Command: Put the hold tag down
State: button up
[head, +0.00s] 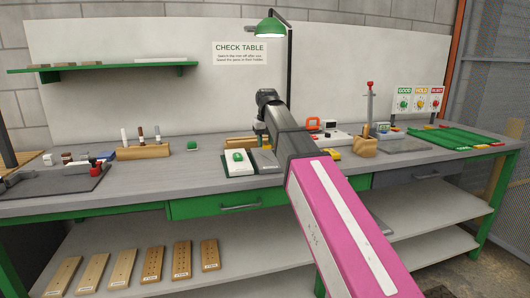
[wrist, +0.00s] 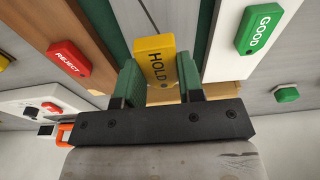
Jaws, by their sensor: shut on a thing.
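The hold tag (wrist: 154,58) is a yellow block with HOLD in dark letters. In the wrist view it sits between the two green fingers of my gripper (wrist: 160,80), which is shut on it. A red REJECT tag (wrist: 69,58) lies to its left on a brown surface. A green GOOD tag (wrist: 259,28) lies to its right on a white surface. I cannot tell whether the hold tag touches anything below it. In the head view my pink arm reaches over the bench, and the gripper and hold tag cannot be made out.
An orange handle (wrist: 64,134) and a white device (wrist: 28,103) are near my gripper's left side.

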aim_at(265, 157)
jog(key=shift+w+a+f, duration=0.1)
jog(key=shift+w+f, duration=0.05)
jog(key=shift+w, duration=0.05)
jog(key=shift+f, duration=2)
jog(key=shift+f, duration=0.1)
jog(key=o, duration=0.9)
jog(key=r, duration=0.4)
jog(key=s+r, duration=0.1)
jog(key=r, duration=0.7)
jog(key=shift+s+d+r, duration=0.1)
jog(key=shift+s+d, duration=0.1)
jog(key=shift+d, duration=0.05)
